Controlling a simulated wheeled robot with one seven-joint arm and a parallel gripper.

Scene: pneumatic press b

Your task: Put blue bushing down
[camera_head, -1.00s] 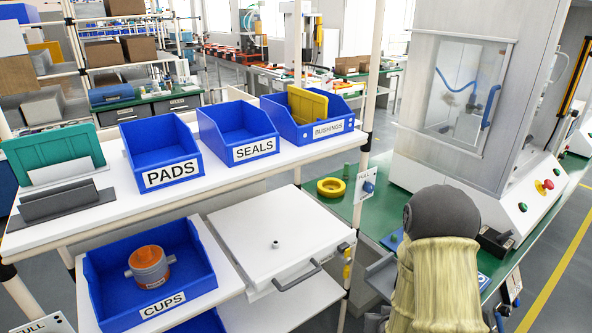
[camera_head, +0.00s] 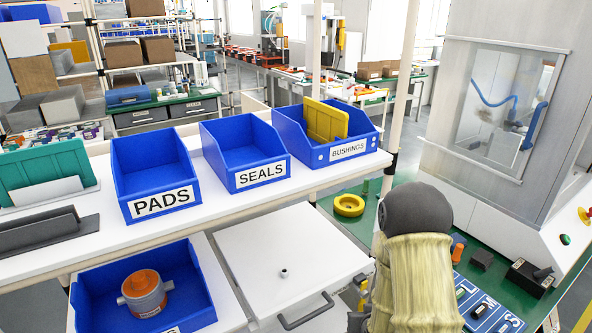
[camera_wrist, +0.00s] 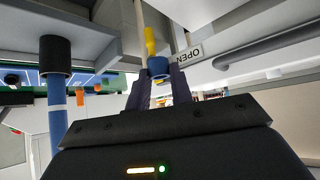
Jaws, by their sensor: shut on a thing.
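The blue bushing (camera_wrist: 158,68) is a short blue ring, held between the tips of my gripper (camera_wrist: 160,84) in the wrist view. In the head view my own arm hides the gripper and the bushing. The blue BUSHINGS bin (camera_head: 292,138) stands on the white upper shelf with a yellow divider (camera_head: 325,122) in it. A blue board with letters (camera_head: 480,306) lies on the green bench, partly behind my arm.
The PADS bin (camera_head: 128,186) and SEALS bin (camera_head: 222,160) stand on the same shelf. Below are a white drawer unit (camera_head: 300,240) with a grey handle and a bin holding an orange-topped cup. A yellow ring (camera_head: 349,205) lies on the green bench (camera_head: 400,180). The press (camera_head: 500,110) stands at right.

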